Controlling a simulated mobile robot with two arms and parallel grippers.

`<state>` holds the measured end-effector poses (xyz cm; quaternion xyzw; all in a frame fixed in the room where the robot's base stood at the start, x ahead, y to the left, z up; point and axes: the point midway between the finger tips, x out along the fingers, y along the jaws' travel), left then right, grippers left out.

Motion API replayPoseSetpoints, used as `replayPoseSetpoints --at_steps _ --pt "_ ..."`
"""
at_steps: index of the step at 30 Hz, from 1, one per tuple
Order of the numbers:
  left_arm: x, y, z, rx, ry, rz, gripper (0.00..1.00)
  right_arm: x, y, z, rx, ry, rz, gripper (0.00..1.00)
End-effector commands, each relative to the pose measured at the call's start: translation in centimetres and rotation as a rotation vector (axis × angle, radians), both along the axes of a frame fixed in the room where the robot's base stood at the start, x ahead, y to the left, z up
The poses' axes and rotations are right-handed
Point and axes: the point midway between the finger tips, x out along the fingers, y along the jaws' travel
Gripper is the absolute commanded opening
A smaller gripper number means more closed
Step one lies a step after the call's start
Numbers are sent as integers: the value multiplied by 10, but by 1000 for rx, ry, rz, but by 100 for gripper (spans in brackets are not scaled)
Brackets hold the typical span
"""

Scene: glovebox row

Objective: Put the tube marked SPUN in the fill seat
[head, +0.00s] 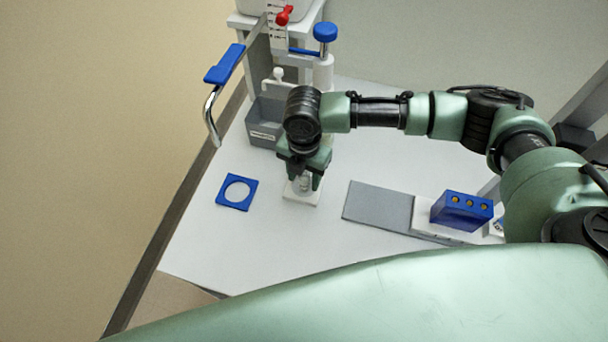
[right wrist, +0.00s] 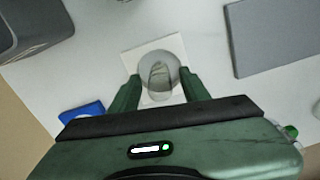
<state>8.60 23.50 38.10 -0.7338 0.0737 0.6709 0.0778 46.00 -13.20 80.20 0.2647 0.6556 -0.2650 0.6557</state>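My right gripper (head: 304,183) points down over a small white square block (head: 301,199) on the white table. A clear round vessel, perhaps a tube (right wrist: 160,76), stands upright on the block between the two fingertips. In the right wrist view my right gripper (right wrist: 161,84) has one finger on each side of it, very close to its wall. Whether the fingers press on it I cannot tell. No SPUN mark is legible on it. My left gripper is not in view.
A blue square plate with a round hole (head: 223,197) lies left of the block. A grey slab (head: 378,205) and a blue block with several holes (head: 460,216) lie to the right. Behind stand a grey bin (head: 264,131) and a stand with a blue-handled lever (head: 225,66).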

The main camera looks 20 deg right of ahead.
Motion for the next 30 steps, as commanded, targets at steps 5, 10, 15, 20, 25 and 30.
replayPoseSetpoints --at_steps 5,10,15,20,25,30 --pt "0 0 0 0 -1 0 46 1 0 4 0 -1 0 46" --pt "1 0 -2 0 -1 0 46 1 0 29 1 -4 0 46" --pt "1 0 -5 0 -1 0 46 1 0 67 1 -4 0 46" --pt "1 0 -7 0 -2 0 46 1 0 98 1 -4 0 46" --pt "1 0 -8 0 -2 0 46 1 0 117 1 -1 -1 46" --pt "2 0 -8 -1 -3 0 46 0 0 123 0 0 -1 46"
